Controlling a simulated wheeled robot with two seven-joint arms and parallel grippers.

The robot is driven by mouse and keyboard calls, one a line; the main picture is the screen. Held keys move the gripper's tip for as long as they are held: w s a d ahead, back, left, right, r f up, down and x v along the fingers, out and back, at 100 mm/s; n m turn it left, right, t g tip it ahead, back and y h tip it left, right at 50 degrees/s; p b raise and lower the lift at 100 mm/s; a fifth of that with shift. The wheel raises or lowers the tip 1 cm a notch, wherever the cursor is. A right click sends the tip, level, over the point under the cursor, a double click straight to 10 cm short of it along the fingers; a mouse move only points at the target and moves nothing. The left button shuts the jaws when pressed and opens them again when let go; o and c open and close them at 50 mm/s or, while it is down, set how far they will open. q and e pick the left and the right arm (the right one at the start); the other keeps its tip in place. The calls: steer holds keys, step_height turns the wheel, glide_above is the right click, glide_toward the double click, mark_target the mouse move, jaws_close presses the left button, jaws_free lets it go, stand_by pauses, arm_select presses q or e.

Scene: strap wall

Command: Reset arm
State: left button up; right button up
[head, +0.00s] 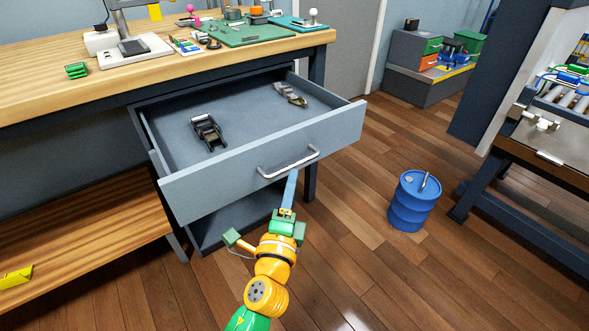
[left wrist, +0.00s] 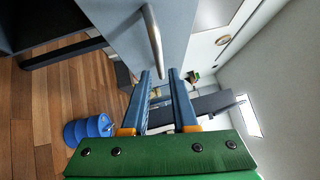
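My left arm reaches up from the bottom of the head view. Its left gripper (head: 291,178) has its blue fingers pointing at the silver drawer handle (head: 289,163), just in front of and below it. In the left wrist view the two fingers (left wrist: 160,74) stand apart with nothing between them, and the handle (left wrist: 153,42) is just beyond the tips. I cannot tell whether they touch it. The grey-blue drawer (head: 235,180) is pulled open under the bench. My right gripper is out of view.
Two ratchet straps, a black one (head: 207,132) and a greyish one (head: 290,95), lie in the drawer. The wooden workbench (head: 40,100) carries tools and parts. A blue drum (head: 413,201) stands on the floor to the right. A dark-framed table (head: 545,150) is at far right. Floor between them is clear.

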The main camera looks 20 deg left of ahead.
arm_select(q)
steer(key=shift+s+f, duration=0.1)
steer(key=shift+s, duration=0.35)
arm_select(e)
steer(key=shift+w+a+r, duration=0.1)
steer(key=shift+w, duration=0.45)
